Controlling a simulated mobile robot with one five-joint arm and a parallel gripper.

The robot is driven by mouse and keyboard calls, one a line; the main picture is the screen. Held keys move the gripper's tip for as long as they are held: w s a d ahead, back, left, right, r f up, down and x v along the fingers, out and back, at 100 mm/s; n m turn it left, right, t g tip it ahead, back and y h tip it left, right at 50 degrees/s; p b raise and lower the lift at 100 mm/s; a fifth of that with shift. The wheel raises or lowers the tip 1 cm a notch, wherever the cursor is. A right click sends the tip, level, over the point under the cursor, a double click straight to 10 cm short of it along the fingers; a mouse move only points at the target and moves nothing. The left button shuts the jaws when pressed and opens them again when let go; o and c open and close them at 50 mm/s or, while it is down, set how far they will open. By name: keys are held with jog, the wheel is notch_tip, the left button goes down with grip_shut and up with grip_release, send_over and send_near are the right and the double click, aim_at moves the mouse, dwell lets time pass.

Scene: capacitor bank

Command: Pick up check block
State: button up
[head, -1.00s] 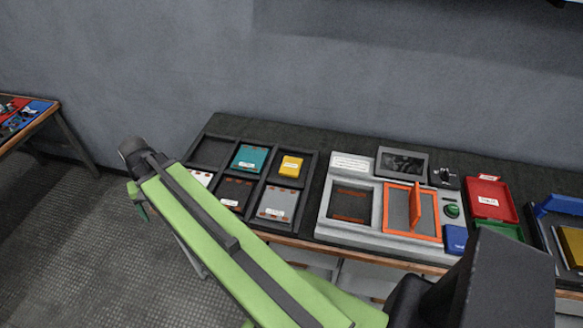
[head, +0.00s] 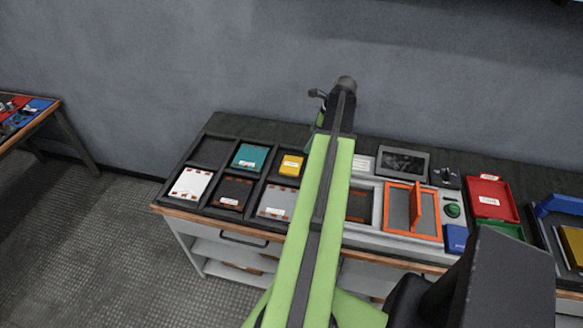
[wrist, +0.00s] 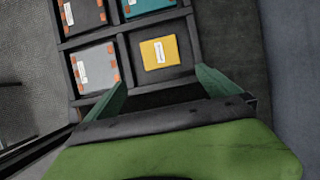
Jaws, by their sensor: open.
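The block labels are too small to read, so I cannot tell for sure which is the check block. A small yellow block (head: 291,165) with a white label lies in the back right compartment of a black tray (head: 211,151). In the wrist view the yellow block (wrist: 159,52) lies ahead of my gripper (wrist: 160,90), whose two green fingers are apart with nothing between them. In the head view my gripper (head: 319,108) is at the arm's far end, right of the tray and above the bench; my arm hides part of the bench.
The tray also holds a teal block (head: 250,157), a white block (head: 191,184), a dark block (head: 235,193) and a grey block (head: 276,202). A grey console with an orange frame (head: 413,237) stands to the right, then a red bin (head: 491,199). A wall stands behind.

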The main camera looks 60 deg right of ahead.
jog(key=b, duration=1.1)
send_near(292, 164)
jog(key=f, duration=0.3)
jog(key=shift+w+a+f, duration=0.15)
jog(key=shift+w+a, duration=0.05)
jog(key=shift+a, duration=0.05)
jog(key=shift+w+p, duration=0.1)
jog(key=shift+p, duration=0.2)
jog(key=b+x, duration=0.5)
jog(key=shift+w, duration=0.2)
jog(key=c, duration=1.5)
jog(key=shift+r+p, duration=0.3)
jog(key=shift+p, duration=0.1)
